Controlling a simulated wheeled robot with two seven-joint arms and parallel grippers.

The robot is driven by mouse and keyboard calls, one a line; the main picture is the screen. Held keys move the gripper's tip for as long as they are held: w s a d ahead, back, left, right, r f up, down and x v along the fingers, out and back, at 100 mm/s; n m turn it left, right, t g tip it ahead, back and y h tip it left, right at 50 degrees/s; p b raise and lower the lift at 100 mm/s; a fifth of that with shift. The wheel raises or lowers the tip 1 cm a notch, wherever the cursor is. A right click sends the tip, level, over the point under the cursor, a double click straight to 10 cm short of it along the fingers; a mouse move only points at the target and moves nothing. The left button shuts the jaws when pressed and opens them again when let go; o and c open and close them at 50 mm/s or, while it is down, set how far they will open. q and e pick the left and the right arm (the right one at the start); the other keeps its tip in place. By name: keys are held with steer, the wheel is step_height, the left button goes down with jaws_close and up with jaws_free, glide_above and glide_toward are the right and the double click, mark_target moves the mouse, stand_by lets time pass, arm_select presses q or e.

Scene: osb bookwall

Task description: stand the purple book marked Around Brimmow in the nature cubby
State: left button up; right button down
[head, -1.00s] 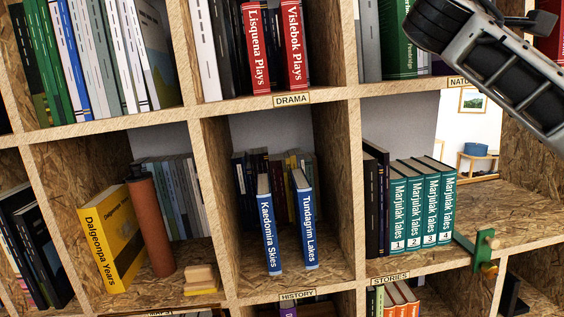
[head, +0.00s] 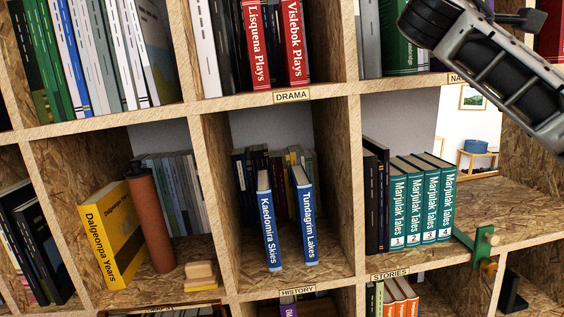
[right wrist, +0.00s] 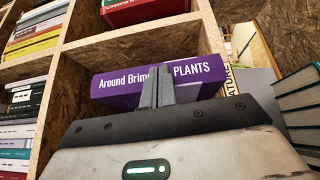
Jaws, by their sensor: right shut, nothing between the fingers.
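The purple book (right wrist: 200,74) marked "Around Brim…", with "PLANTS" also on its spine, is inside a cubby in the right wrist view. That view is turned sideways. The spine runs square to the board with the partly hidden label ending "ATURE" (right wrist: 229,82), so the book looks upright in the nature cubby (right wrist: 78,88). My right gripper (right wrist: 160,72) is shut and empty, its fingertips in front of the spine, covering part of the title. I cannot tell whether they touch it. My left gripper is not in view.
In the head view, teal Marjulak Tales books (head: 422,200) stand in the cubby below, with a green clamp-like object (head: 476,248) on its front edge. Red books (right wrist: 150,12) stand in the neighbouring cubby. The nature cubby has bare room beside the purple book.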

steer(key=shift+w+a, duration=0.15)
steer(key=shift+w, duration=1.4)
steer(key=shift+w+a, duration=0.1)
steer(key=shift+w, duration=1.4)
steer(key=shift+f, duration=0.1)
steer(key=shift+s+f+b, duration=0.15)
steer(key=shift+s+b, duration=0.1)
steer(key=shift+b, duration=0.2)
arm_select(q)
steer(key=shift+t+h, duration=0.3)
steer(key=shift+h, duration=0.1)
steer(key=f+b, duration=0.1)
steer(key=b, duration=0.1)
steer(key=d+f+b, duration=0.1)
steer(key=b, duration=0.2)
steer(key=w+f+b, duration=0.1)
steer(key=b, duration=0.2)
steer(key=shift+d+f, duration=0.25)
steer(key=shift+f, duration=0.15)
arm_select(e)
steer(key=s, duration=0.9)
steer(key=shift+d+r, duration=0.25)
steer(key=shift+d, duration=0.1)
steer(key=shift+w, duration=0.1)
